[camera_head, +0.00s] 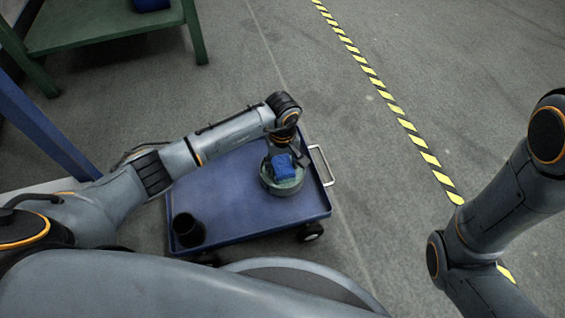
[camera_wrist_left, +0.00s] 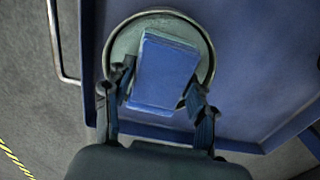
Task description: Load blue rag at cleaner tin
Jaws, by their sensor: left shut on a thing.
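The blue rag (camera_head: 284,167) is a folded block. It shows large in the left wrist view (camera_wrist_left: 163,70), between the two fingers of my left gripper (camera_wrist_left: 158,94), which is shut on it. The cleaner tin (camera_head: 283,189) is a round, pale green open container on the blue cart. Its rim (camera_wrist_left: 122,45) shows around and behind the rag in the left wrist view. The rag is over or inside the tin's mouth; I cannot tell whether it touches the bottom. My right arm is at the right, with its gripper out of frame.
The blue cart (camera_head: 235,200) has a metal handle (camera_head: 322,165) on its right side. A black cup (camera_head: 188,229) stands at its front left corner. A green table (camera_head: 95,28) with a blue item (camera_head: 150,4) is at the upper left. The floor to the right is clear.

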